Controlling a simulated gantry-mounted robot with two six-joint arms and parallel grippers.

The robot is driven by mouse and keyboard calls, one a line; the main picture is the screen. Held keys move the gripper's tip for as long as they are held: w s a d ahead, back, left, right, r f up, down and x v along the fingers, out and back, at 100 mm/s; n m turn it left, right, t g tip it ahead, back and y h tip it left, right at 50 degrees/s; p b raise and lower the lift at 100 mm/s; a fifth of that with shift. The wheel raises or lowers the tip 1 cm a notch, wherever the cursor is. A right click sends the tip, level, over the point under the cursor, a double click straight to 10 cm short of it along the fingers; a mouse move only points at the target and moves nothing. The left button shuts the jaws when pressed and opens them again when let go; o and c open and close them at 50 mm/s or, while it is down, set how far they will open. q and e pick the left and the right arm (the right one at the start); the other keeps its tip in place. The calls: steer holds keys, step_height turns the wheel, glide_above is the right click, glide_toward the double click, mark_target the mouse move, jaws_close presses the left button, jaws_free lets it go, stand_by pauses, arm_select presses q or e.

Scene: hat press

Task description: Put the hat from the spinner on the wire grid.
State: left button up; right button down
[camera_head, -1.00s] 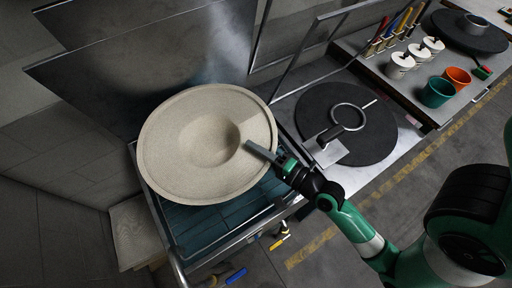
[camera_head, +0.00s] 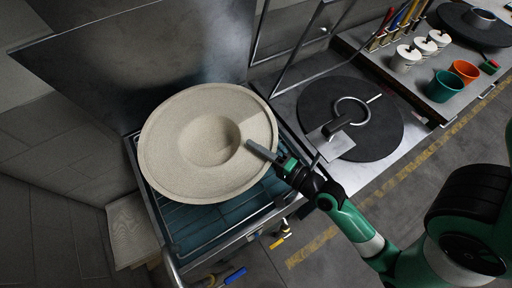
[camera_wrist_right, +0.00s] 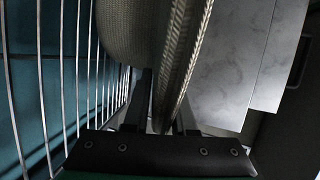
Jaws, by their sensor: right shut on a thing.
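The hat (camera_head: 170,150) is a wide, pale beige felt hat with a round crown dip in its middle. In the head view it is over the wire grid (camera_head: 215,222), covering most of it. My right gripper (camera_head: 262,152) is shut on the right part of the hat's brim. In the right wrist view the hat's woven brim (camera_wrist_right: 178,70) runs down between the two fingers (camera_wrist_right: 160,115), beside the grid's bars (camera_wrist_right: 60,80). I cannot tell whether the hat touches the grid. The spinner (camera_head: 375,125), a dark round disc with a metal ring, is empty to the right. My left gripper is not in view.
A bench at the upper right holds a green cup (camera_head: 444,87), an orange cup (camera_head: 464,72), white lidded pots (camera_head: 405,57) and brushes. A metal panel (camera_head: 130,70) stands behind the grid. Tools with blue and yellow handles (camera_head: 235,275) are below it.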

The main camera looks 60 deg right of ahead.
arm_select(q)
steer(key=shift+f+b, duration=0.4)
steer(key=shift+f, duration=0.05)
arm_select(e)
steer(key=shift+f, duration=0.55)
steer(key=c, duration=0.7)
jaws_free()
steer(key=shift+o, duration=0.2)
